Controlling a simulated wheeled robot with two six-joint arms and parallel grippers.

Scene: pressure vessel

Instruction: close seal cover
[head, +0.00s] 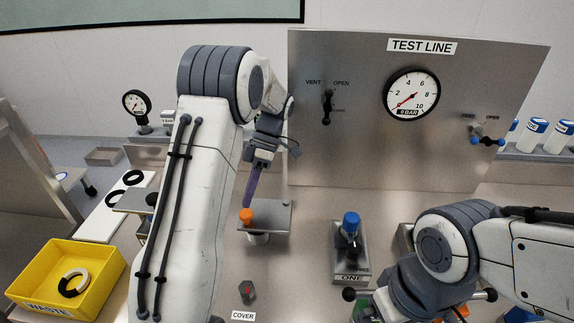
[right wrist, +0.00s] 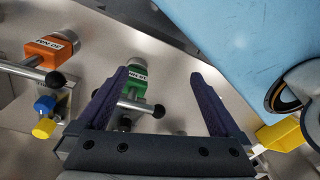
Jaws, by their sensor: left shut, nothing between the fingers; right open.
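A grey flat plate (head: 277,217) with an orange knob (head: 247,216) stands on a short support at the centre of the bench, left of the middle in the head view. I cannot tell for sure whether this is the seal cover. My left gripper (head: 249,204) points down with its purple fingers shut and empty, the tips just above or at the orange knob. A dark block with a red mark (head: 247,291) sits behind the COVER label (head: 243,315). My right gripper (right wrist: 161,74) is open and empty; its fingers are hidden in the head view.
A green block with a black-tipped bar (right wrist: 137,82) lies beyond the right fingers, with an orange block (right wrist: 50,50) to its left. A yellow WASTE bin (head: 100,262) is left; the gauge panel (head: 350,150) stands behind.

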